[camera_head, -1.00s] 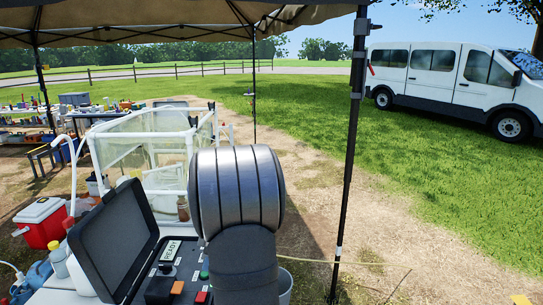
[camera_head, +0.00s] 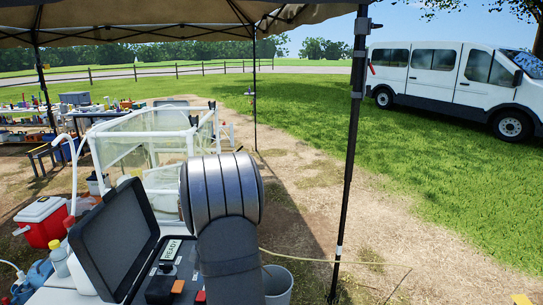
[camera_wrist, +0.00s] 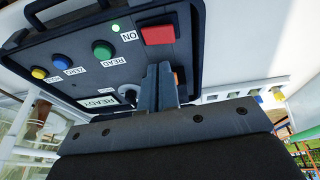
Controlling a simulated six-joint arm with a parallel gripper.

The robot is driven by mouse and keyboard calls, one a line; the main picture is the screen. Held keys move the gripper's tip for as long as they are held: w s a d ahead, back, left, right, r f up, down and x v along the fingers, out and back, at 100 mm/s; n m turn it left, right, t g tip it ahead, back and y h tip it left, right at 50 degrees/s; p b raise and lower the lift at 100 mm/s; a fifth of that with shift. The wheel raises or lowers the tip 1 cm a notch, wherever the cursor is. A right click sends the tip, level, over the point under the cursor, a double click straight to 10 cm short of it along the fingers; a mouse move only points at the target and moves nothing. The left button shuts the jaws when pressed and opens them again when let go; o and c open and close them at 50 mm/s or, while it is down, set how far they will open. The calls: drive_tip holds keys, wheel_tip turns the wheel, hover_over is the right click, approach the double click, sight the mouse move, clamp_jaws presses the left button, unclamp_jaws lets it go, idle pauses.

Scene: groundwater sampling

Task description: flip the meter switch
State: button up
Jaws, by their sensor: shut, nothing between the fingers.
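The meter is a dark case with its lid (camera_head: 112,240) open, standing on a white table. Its small screen reads READY (camera_head: 171,250); the screen also shows in the wrist view (camera_wrist: 98,101). In the wrist view the panel has a red switch (camera_wrist: 158,35) beside an ON label and a small lit green lamp (camera_wrist: 115,28). Green (camera_wrist: 102,50), blue (camera_wrist: 62,62) and yellow (camera_wrist: 38,72) buttons sit in a row. My gripper (camera_wrist: 158,72) is shut and empty, its fingertips close to the panel below the red switch. Contact cannot be told. The fingers partly hide an orange part (camera_wrist: 178,76).
A clear-walled enclosure on a white frame (camera_head: 88,140) stands behind the meter. A red cooler (camera_head: 42,228) and bottles are at left. A grey bucket (camera_head: 278,288) is right of my arm. A dark canopy pole (camera_head: 348,170) rises further right, with open ground beyond.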

drive_tip(key=o, duration=0.7)
drive_tip(key=shift+c, duration=0.2)
drive_tip(key=w+a+r+m+g+h, duration=0.15)
drive_tip(key=w+r+m, duration=0.25)
drive_tip(key=m, duration=0.5)
drive_tip(key=w+r+m+g+h, duration=0.25)
drive_tip(key=w+r+m, duration=0.2)
drive_tip(key=m, duration=0.45)
drive_tip(key=shift+g+y, duration=0.3)
drive_tip(key=shift+g, duration=0.1)
drive_tip(key=x, duration=1.1)
drive_tip(key=s+x, duration=0.1)
drive_tip(key=x, duration=0.5)
drive_tip(key=shift+s+d+r, duration=0.1)
drive_tip(key=shift+s+d, duration=0.05)
drive_tip(key=shift+d, duration=0.05)
